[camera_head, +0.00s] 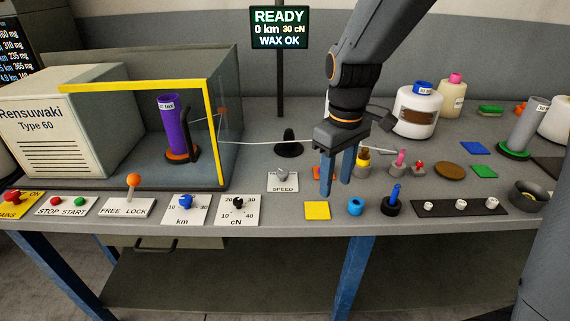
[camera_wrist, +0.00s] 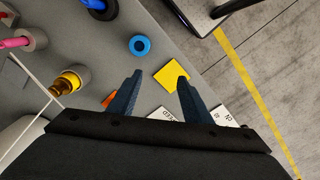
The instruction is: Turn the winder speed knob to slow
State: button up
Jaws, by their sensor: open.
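The winder speed knob (camera_head: 283,174) is a small grey knob on a white plate marked SPEED (camera_head: 284,187), left of my gripper on the bench. Which way the knob points is too small to tell. My gripper (camera_head: 336,186) is open and empty, its two blue fingers pointing down to the right of the plate and apart from it. In the wrist view my gripper (camera_wrist: 160,79) shows its fingers spread. Part of the SPEED plate (camera_wrist: 160,114) shows between the fingers' bases there, and the knob itself is hidden.
A yellow square (camera_head: 317,210) and a blue ring (camera_head: 355,206) lie in front of my gripper. Small spools (camera_head: 363,160) stand to its right. A white thread (camera_head: 260,142) runs behind it from the yellow-framed guard (camera_head: 218,135). The km dial (camera_head: 185,202) and cN dial (camera_head: 238,204) are left.

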aim_at(283, 171)
jog(key=w+a+r+n, duration=0.1)
jog(key=w+a+n, duration=0.5)
jog(key=w+a, duration=0.1)
jog(key=w+a+r+n+b, duration=0.1)
jog(key=w+a+n, duration=0.2)
jog(key=w+a, duration=0.1)
jog(key=shift+w+a+r+n, duration=0.15)
jog(key=shift+w+r+n, duration=0.05)
jog(key=shift+r+n, duration=0.2)
jog(key=shift+w+a+f, duration=0.15)
jog(key=shift+a, duration=0.05)
notch_tip(283, 171, down, 7)
jog(key=shift+f+p, duration=0.15)
jog(key=shift+p, duration=0.25)
jog(key=shift+c, duration=0.3)
jog(key=c, duration=1)
